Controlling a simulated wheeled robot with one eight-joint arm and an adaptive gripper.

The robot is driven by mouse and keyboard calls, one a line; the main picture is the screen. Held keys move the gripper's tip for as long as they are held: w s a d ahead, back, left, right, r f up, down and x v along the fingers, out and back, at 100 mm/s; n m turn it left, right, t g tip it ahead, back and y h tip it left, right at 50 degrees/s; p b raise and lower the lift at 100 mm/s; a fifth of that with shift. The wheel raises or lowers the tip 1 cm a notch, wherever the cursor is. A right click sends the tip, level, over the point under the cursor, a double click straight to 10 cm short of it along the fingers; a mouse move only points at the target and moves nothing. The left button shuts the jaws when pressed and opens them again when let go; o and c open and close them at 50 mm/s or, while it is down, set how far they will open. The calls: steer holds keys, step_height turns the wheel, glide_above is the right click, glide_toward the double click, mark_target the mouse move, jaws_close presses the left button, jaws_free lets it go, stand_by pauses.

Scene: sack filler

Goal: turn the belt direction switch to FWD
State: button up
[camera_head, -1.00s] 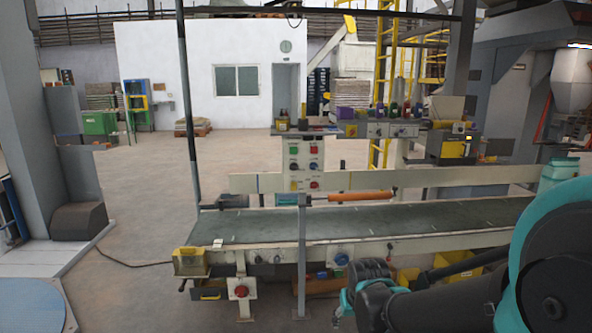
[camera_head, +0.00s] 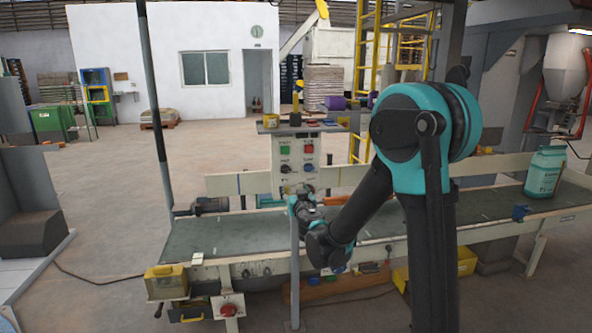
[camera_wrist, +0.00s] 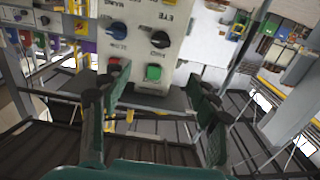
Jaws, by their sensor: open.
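The control panel (camera_head: 296,167) is a pale upright box behind the belt. The head view shows a green button (camera_head: 285,149), a red button (camera_head: 309,149), a black knob (camera_head: 285,169) and a blue knob (camera_head: 309,168). In the wrist view the panel is upside down, with the blue knob (camera_wrist: 117,29), black knob (camera_wrist: 160,39) and green button (camera_wrist: 153,72).
The conveyor belt (camera_head: 225,238) runs across below the panel. A grey post (camera_head: 295,270) stands in front of it. A teal container (camera_head: 545,171) stands on the belt at the right. A yellow box (camera_head: 166,281) sits at the belt's left end. Open floor lies at left.

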mark_target(286, 171)
steer(key=x, duration=1.7)
steer(key=shift+w+a, duration=0.1)
steer(key=shift+w, duration=0.15)
steer(key=shift+f, duration=0.1)
steer(key=c, duration=1.2)
steer(key=shift+o, duration=0.2)
